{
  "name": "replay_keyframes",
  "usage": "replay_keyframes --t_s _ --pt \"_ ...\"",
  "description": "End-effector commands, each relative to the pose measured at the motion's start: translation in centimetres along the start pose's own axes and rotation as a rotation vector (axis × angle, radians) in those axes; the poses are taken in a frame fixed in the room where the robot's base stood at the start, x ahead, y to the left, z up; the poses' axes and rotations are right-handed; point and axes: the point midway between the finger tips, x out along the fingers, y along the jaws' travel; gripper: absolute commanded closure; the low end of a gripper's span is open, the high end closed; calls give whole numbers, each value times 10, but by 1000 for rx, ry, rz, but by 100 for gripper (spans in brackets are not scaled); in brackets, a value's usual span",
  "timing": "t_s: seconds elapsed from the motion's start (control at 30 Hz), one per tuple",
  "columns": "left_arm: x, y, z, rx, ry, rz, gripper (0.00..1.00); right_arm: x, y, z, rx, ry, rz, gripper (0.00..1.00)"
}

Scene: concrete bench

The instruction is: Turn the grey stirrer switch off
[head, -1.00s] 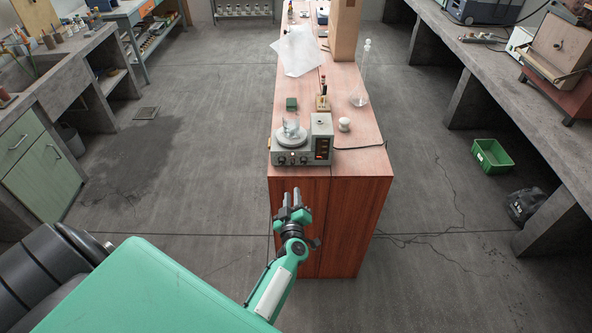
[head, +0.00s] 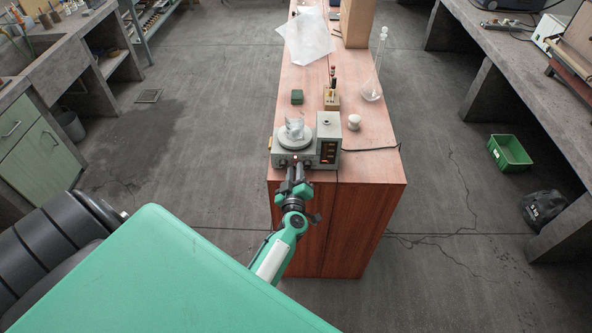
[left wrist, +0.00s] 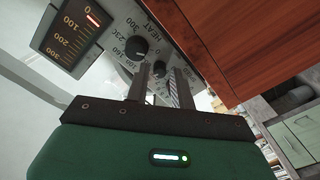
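The grey stirrer (head: 322,146) stands at the near end of the wooden bench, with a glass beaker (head: 294,128) on its round plate. Its front panel has dark knobs and a scale display with a red lit bar (left wrist: 92,19). My left gripper (head: 295,168) is right at the lower front panel. In the left wrist view its fingers (left wrist: 161,84) are apart, with a small dark knob (left wrist: 160,69) seen between their tips. A larger knob (left wrist: 137,47) lies just beyond. I cannot tell whether the fingers touch anything. I cannot clearly make out the switch. My right gripper is not in view.
A white stopper-like piece (head: 353,122), a green block (head: 297,97), a small wooden stand (head: 331,98) and a glass flask (head: 373,88) stand behind the stirrer. A dark cable (head: 370,149) runs off its right side.

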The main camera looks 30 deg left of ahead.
Motion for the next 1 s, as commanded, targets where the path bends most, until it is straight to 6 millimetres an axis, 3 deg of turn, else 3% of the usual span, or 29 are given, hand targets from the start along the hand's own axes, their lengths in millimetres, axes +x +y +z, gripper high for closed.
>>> replay_keyframes --t_s 0.1,0.23,0.67,1.0 --pt "0 0 0 0 0 0 76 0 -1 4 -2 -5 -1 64" --pt "0 0 0 0 0 0 100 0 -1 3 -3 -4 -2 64" --pt "0 0 0 -69 0 1 100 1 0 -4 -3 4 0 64" --pt "0 0 1 -318 1 1 100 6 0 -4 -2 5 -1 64"
